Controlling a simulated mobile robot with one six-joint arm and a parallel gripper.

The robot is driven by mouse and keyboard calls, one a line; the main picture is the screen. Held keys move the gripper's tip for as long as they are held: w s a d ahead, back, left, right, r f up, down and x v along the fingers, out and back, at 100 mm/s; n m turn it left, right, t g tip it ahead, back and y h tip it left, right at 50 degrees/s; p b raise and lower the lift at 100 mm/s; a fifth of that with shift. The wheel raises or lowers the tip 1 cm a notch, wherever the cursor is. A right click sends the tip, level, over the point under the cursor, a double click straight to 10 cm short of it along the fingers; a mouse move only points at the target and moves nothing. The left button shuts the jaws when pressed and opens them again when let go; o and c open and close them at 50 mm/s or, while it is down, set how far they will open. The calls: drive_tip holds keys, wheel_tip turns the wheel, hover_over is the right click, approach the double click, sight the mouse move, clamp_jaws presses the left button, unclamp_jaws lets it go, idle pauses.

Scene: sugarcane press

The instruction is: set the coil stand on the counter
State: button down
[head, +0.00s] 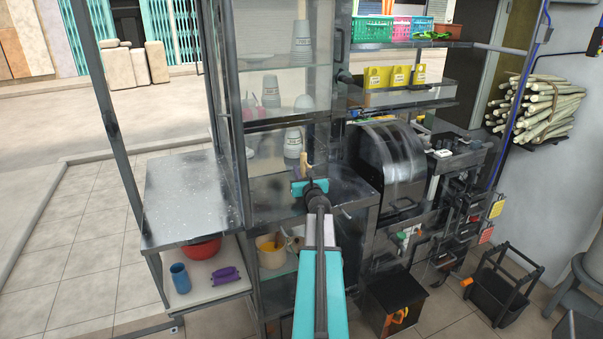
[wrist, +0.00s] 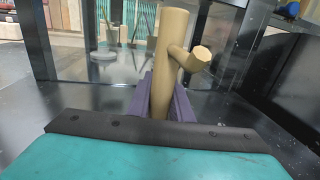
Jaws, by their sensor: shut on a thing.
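The coil stand is a tan wooden post with a short side peg; it shows upright in the wrist view (wrist: 172,62) and small in the head view (head: 305,160). My gripper (head: 307,178) is shut on its lower part, with the purple fingers on either side of the post in the wrist view (wrist: 163,100). The stand's base is hidden behind my gripper. A dark metal counter (head: 347,184) lies around and under my gripper, beside the glass cabinet. I cannot tell whether the stand touches it.
The glass cabinet (head: 240,110) with stacked white cups (head: 301,48) rises behind and left of my gripper. A grey press machine (head: 392,165) stands close on the right. A bare speckled metal top (head: 190,195) is at the left, with a red bowl (head: 202,249) below.

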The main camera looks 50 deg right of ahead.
sight(303, 175)
drive_tip(key=shift+f, duration=0.1)
drive_tip(key=c, duration=1.6)
unclamp_jaws()
drive_tip(key=shift+b+v, duration=0.45)
drive_tip(key=shift+v, duration=1.2)
drive_tip(key=shift+b+v, duration=0.8)
drive_tip(key=shift+v, duration=3.6)
drive_tip(key=shift+w, duration=0.1)
